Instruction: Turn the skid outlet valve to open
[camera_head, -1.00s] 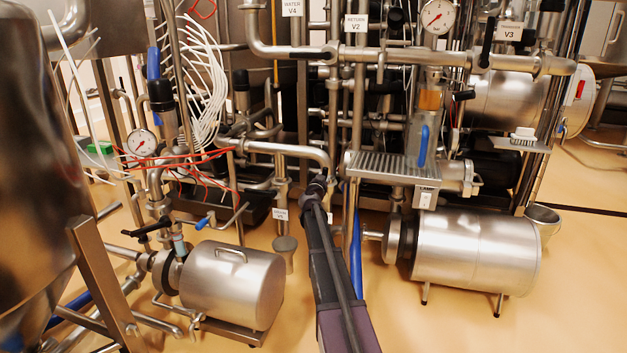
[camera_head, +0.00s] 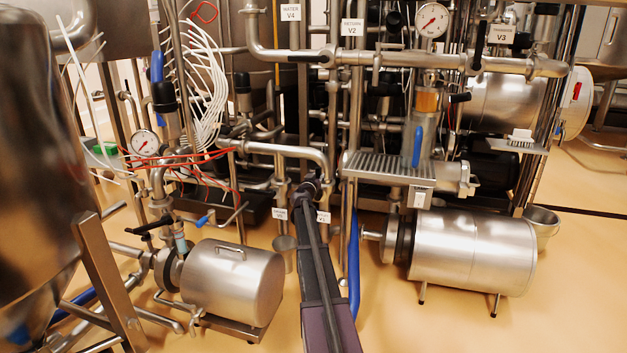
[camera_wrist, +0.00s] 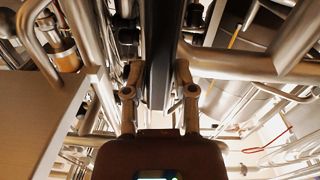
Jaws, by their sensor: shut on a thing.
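My gripper (camera_wrist: 158,85) shows in the wrist view with its two fingers on either side of a long dark bar (camera_wrist: 161,40), which looks like a valve handle. It is shut on this bar. In the head view my dark arm reaches up the middle to the pipework, and its end covers the gripped part. A small white tag reading V1 (camera_head: 323,217) hangs just right of the arm's end, and another tag (camera_head: 279,213) hangs just left. The valve's body and its open or closed position are hidden.
A steel motor cylinder (camera_head: 233,285) stands left of my arm and a larger one (camera_head: 472,252) stands right. A horizontal pipe (camera_head: 275,149) runs close above the arm's end. A blue hose (camera_head: 354,265) drops beside the arm. The floor at the front right is clear.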

